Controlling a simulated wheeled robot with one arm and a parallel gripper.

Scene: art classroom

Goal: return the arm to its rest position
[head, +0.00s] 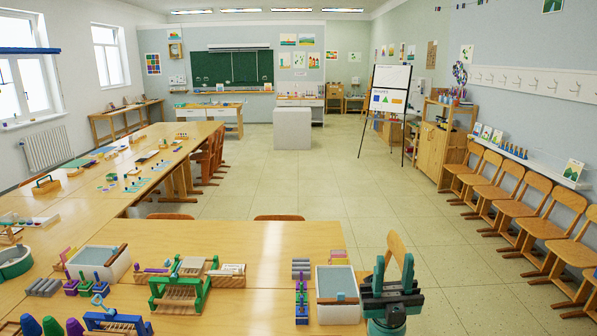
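My gripper (393,266) is at the lower right of the head view, by the right edge of the near table (240,240). It is dark with teal fingers. The two fingers point up and stand apart with nothing visible between them. The gripper appears beside a white tray with a grey inside (338,310); I cannot tell how close they are. The rest of my arm is mostly below the picture edge.
The near table holds a green frame (182,292), another white tray (98,260) and several small coloured pieces. A wooden chair (396,248) stands just beyond the gripper. More chairs (540,222) line the right wall. The tiled floor in the middle is clear.

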